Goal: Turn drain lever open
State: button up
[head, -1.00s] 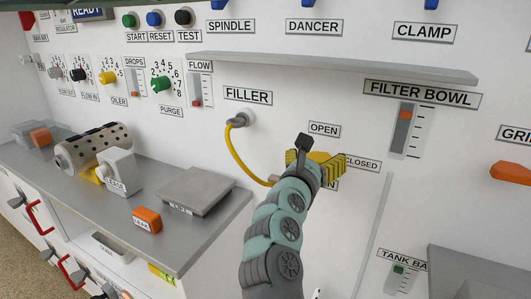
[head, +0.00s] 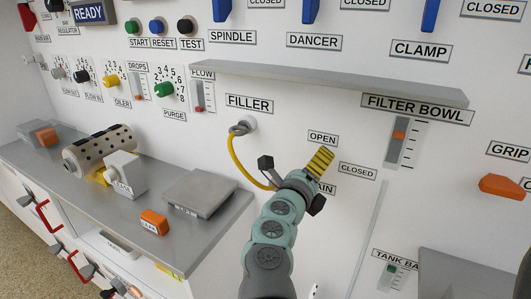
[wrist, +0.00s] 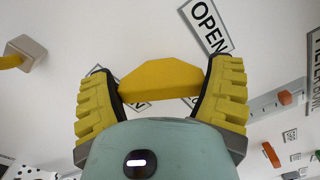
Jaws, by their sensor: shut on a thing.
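The yellow drain lever (wrist: 163,82) lies between the two ribbed yellow fingers of my gripper (wrist: 163,92) in the wrist view. My gripper is shut on it. In the head view my gripper (head: 308,172) is at the panel, rolled so that one yellow finger points up and right, beside the OPEN label (head: 323,138). The CLOSED label (head: 358,171) is to its right. The lever is hidden behind my gripper there, so its exact angle cannot be told. The DRAIN label (head: 326,190) is partly covered.
A yellow hose (head: 242,170) hangs from the FILLER port left of my gripper and passes behind it. A grey shelf (head: 330,82) juts out above. A bench (head: 185,243) with several items is at the left.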

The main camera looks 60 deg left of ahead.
jog(key=n+p, duration=0.2)
jog(key=n, duration=0.2)
jog(key=shift+f+n+p, duration=0.15)
jog(key=shift+n+p, duration=0.65)
jog(key=shift+n, duration=0.1)
jog(key=shift+f, duration=0.1)
jog(key=o, duration=1)
jog(key=shift+c, duration=0.2)
jog(key=shift+s, duration=0.1)
jog(key=v, duration=1.2)
